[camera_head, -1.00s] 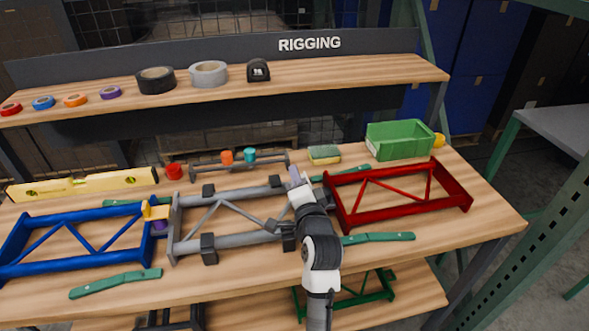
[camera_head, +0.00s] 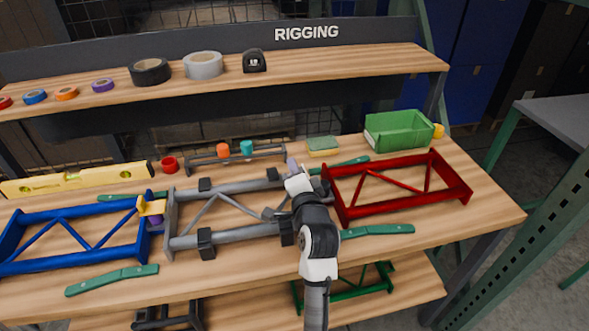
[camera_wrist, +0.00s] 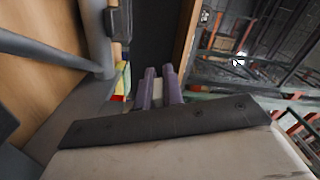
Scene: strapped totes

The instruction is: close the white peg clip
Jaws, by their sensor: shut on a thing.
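My gripper (camera_head: 292,165) is at the junction of the grey frame (camera_head: 222,188) and the red frame (camera_head: 395,207). Its two purple fingers (camera_wrist: 161,76) point away from me in the wrist view, close together with a narrow gap. A small pale piece (camera_wrist: 158,96) shows between them near their base; it may be the white peg clip, but I cannot be sure. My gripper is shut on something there. My arm and wrist hide most of this junction in the head view, so the clip's position cannot be made out.
A yellow clip (camera_head: 150,207) sits between the blue frame (camera_head: 75,257) and the grey frame. Green handles lie in front and behind. A sponge (camera_head: 322,146) and a green bin (camera_head: 397,132) stand behind.

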